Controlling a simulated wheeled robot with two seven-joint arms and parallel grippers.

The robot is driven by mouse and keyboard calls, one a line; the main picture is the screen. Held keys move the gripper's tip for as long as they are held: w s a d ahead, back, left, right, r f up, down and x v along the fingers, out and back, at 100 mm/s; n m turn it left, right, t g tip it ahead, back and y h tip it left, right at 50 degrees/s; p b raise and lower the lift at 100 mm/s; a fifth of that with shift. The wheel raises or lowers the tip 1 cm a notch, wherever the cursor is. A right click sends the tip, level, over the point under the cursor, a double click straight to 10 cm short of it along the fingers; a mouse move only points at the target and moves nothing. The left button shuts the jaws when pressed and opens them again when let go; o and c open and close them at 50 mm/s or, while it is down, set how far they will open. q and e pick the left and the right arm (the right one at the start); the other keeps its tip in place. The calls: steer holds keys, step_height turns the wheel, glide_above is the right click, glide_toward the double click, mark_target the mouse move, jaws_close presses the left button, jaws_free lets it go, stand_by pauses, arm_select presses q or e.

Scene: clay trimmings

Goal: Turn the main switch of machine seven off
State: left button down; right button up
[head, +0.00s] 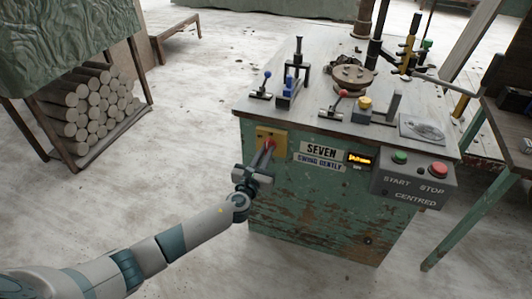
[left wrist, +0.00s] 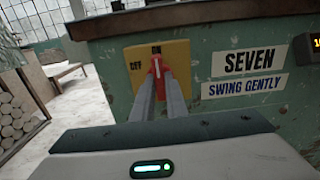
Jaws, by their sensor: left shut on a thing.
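The main switch is a red handle (left wrist: 157,66) on a yellow plate (left wrist: 177,62), on the green front of the machine marked SEVEN (left wrist: 248,62). In the left wrist view the handle stands roughly upright, and the word OFF shows at the plate's left side. In the head view the yellow plate (head: 263,134) is at the machine's upper left front. My left gripper (head: 268,149) is shut on the red handle, with its fingers on either side of it. The fingers hide part of the handle. My right gripper is not in view.
A lit orange display (head: 360,159), a green START button (head: 400,157) and a red STOP button (head: 438,169) are right of the switch. Clamps and levers stand on the machine's top (head: 310,105). A rack of clay rolls (head: 92,108) stands left. The floor between is clear.

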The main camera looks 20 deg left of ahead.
arm_select(q)
steer(key=n+b, duration=0.3)
steer(key=n, duration=0.6)
steer(key=shift+f, duration=0.15)
steer(key=shift+n, duration=1.1)
steer(key=shift+a+n, duration=0.1)
steer(key=shift+n, duration=0.8)
steer(key=n, duration=0.4)
steer(key=shift+n, duration=0.4)
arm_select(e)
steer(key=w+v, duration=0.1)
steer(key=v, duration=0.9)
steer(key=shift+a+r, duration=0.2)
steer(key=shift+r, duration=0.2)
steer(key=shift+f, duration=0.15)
